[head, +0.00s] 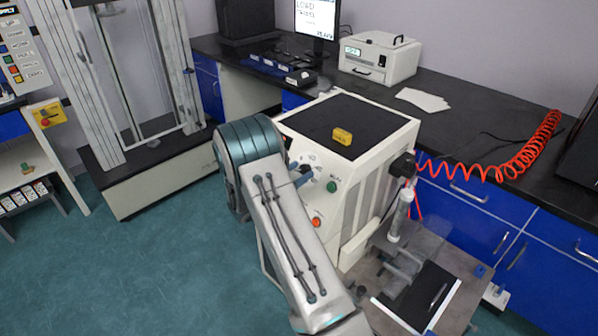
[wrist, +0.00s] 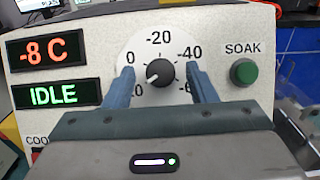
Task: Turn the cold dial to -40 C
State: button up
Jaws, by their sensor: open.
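The cold dial is a black round knob (wrist: 160,72) on the machine's pale front panel, shown in the wrist view. Its white scale reads 0, -20, -40 and a partly hidden -60, plus a partly hidden label at lower left. The knob's white mark points to the lower left. My gripper (wrist: 162,88) is open, with one blue finger on each side of the knob and visible gaps between. The red display (wrist: 44,52) reads -8 C; the green display (wrist: 52,95) reads IDLE.
A green SOAK button (wrist: 243,72) sits right of the dial. An orange-red button (head: 316,222) is lower on the machine (head: 381,137). A yellow block (head: 342,136) lies on its black top. A clear-sided fixture (head: 408,245) stands at the right. Floor at left is clear.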

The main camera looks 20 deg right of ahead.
jog(key=shift+c, duration=0.3)
jog(key=c, duration=0.9)
